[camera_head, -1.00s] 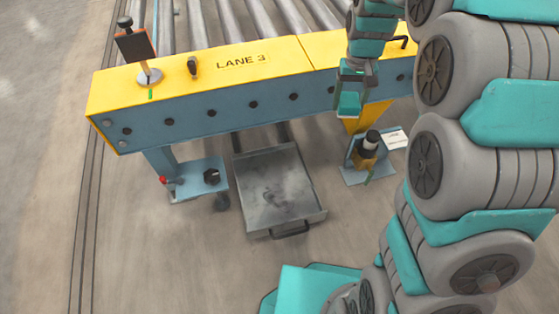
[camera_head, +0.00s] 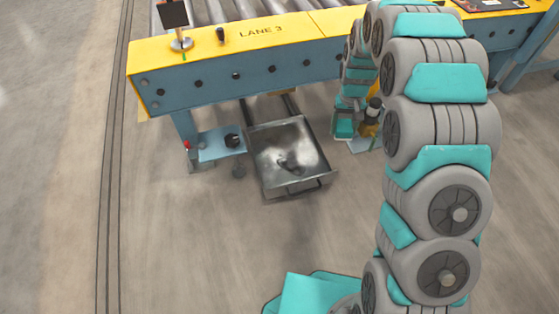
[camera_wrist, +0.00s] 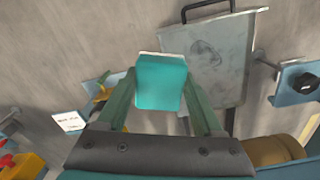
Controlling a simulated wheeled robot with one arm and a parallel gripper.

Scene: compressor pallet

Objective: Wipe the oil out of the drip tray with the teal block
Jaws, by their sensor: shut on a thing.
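The teal block (camera_wrist: 161,82) is clamped between the two fingers of my gripper (camera_wrist: 160,92) in the wrist view. In the head view the block (camera_head: 344,128) hangs at the end of my gripper (camera_head: 347,108), right of the drip tray and apart from it in the picture. The grey metal drip tray (camera_head: 262,172) lies in front of the conveyor with its handle toward the viewer. A dark oil smear (camera_head: 290,163) marks its floor. The tray also shows in the wrist view (camera_wrist: 228,68), beyond and right of the block.
The yellow and blue LANE 3 conveyor beam (camera_head: 235,75) runs behind the tray. A blue shelf with a black knob (camera_head: 232,140) stands left of the tray. The floor in front is clear.

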